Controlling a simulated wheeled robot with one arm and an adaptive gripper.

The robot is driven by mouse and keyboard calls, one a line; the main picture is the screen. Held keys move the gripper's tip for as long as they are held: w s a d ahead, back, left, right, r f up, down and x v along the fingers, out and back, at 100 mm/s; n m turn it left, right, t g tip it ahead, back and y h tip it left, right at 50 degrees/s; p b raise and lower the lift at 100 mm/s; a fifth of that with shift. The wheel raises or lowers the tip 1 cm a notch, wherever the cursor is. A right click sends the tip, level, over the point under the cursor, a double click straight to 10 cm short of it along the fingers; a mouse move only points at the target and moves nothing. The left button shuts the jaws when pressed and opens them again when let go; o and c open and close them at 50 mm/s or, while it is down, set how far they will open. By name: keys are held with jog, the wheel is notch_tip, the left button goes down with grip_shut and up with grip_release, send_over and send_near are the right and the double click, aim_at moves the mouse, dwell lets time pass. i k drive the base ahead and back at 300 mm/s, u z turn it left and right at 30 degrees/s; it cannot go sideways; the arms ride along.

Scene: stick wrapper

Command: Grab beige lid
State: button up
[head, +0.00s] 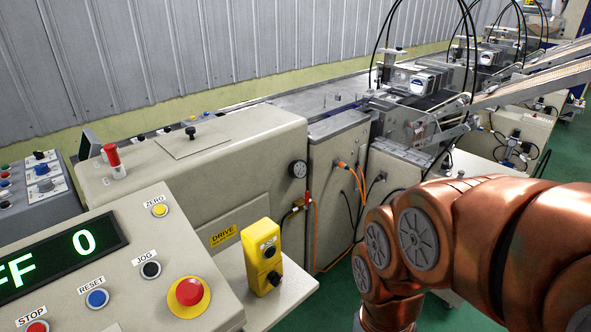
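The beige lid (214,142) is a flat panel set in the top of the beige machine housing (255,178), left of centre in the head view. A black knob (190,132) stands up from it. The lid looks closed, lying flush with the housing top. My copper-coloured arm fills the lower right of the view, apart from the lid and to its right. My gripper is not visible; the arm's far end runs out of the bottom edge.
A control panel (130,250) with a red stop button (189,291) stands at the front left. A yellow switch box (261,258) sits on a small shelf beside it. A red-topped lever (112,156) rises left of the lid. Cables hang before the machine; green floor (345,285) shows below.

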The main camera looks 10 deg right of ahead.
aim_at(192, 140)
jog(key=z, duration=1.3)
jog(key=i, duration=1.6)
jog(key=u, duration=3.4)
